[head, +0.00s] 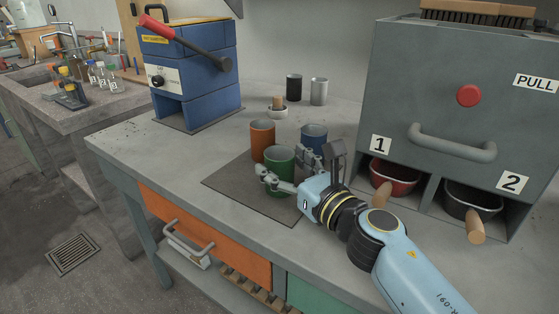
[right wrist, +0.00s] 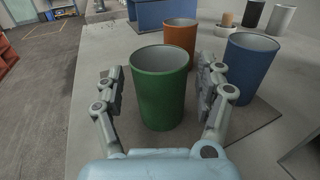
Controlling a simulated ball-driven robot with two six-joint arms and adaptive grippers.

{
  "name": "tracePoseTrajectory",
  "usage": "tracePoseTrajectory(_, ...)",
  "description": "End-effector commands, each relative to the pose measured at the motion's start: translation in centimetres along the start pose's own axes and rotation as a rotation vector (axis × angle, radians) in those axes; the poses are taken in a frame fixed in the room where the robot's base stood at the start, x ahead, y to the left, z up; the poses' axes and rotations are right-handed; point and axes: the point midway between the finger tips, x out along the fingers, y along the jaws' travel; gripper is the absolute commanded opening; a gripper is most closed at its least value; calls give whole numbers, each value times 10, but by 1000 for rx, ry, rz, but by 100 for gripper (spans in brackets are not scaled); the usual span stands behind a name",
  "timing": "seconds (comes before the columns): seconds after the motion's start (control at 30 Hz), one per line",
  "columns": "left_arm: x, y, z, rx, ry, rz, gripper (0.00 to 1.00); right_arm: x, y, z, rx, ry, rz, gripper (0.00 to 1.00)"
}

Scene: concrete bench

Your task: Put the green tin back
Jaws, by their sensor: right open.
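The green tin (head: 279,181) is an open, empty-looking cup standing upright on a dark mat (head: 225,181) on the bench. In the right wrist view the green tin (right wrist: 158,92) stands between the two fingers of my right gripper (right wrist: 160,92). The fingers are apart, with a gap on each side of the tin. In the head view my right gripper (head: 286,172) reaches in from the right and partly covers the tin. An orange tin (head: 263,140) stands behind it and a blue tin (head: 314,134) stands behind to the right. My left gripper is not in view.
A grey cabinet (head: 452,87) with a handle and two numbered bays stands at right. A red pan (head: 391,174) and a black pan (head: 470,197) sit in them. A blue machine (head: 191,67), black tin (head: 293,87) and silver tin (head: 319,91) stand behind. Bare bench lies left of the mat.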

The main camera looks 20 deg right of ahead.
Motion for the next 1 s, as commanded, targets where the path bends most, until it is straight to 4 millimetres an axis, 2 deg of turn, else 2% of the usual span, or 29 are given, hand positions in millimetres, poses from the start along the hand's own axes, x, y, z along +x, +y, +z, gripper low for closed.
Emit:
tracePoseTrajectory(0.2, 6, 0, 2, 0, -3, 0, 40, -53, 0, -3, -1, 3, 1, 73)
tracePoseTrajectory(0.43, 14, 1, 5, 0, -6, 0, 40, -92, 0, -2, -1, 1, 1, 73)
tracePoseTrajectory(0.6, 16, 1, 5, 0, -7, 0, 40, -102, 0, -1, 0, 0, 1, 73)
tracePoseTrajectory(1.0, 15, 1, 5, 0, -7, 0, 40, -102, 0, 0, 0, -1, 1, 73)
